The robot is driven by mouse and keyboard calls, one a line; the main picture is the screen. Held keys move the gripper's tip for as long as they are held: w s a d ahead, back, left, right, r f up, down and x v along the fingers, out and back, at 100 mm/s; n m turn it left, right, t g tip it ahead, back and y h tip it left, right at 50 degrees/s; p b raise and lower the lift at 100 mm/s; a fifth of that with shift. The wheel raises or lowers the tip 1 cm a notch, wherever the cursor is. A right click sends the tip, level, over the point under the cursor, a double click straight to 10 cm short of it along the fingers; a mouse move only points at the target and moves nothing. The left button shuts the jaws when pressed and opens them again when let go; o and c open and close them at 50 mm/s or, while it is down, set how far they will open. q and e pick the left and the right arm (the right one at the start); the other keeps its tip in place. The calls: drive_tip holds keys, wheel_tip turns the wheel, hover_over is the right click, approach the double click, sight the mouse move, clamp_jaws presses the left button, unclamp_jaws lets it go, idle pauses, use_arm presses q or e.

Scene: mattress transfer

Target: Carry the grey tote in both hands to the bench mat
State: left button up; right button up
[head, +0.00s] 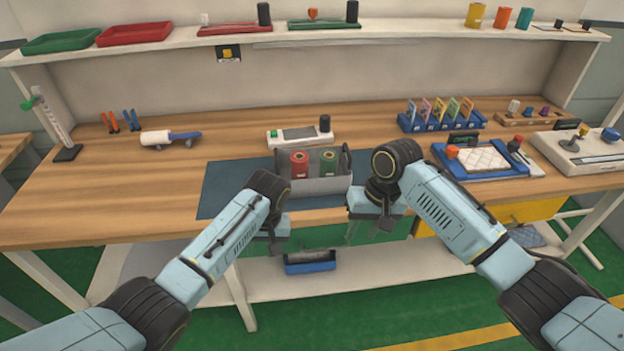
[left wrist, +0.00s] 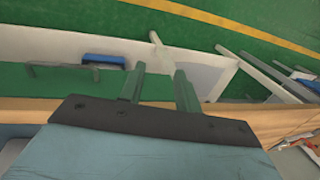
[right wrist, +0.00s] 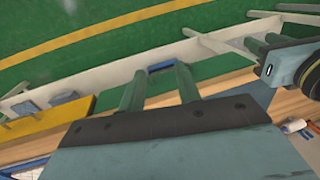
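The grey tote (head: 326,187) stands upright on the dark blue bench mat (head: 226,184), toward its right part. It holds a red cylinder (head: 299,165) and a green cylinder (head: 328,163). My left gripper (head: 274,244) hangs in front of the tote's left end, near the bench's front edge, apart from the tote. It is open and empty in the left wrist view (left wrist: 159,85). My right gripper (head: 367,232) hangs in front of the tote's right end, which my arm partly hides. It is open and empty in the right wrist view (right wrist: 159,82).
A white device (head: 297,137) stands behind the tote. A blue tray with a white quilted pad (head: 480,159) lies to the right, near my right arm. A card rack (head: 440,120) is at the back right. A blue bin (head: 310,264) sits on the lower shelf. The mat's left part is clear.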

drive_tip(key=shift+w+d+r, duration=0.1)
drive_tip(key=shift+d+r, duration=0.1)
drive_tip(key=shift+r, duration=0.9)
drive_tip(key=shift+d+r, duration=0.2)
drive_tip(key=shift+r, duration=0.9)
use_arm(q)
drive_tip(key=shift+f, duration=0.1)
use_arm(e)
drive_tip(key=shift+f, duration=0.1)
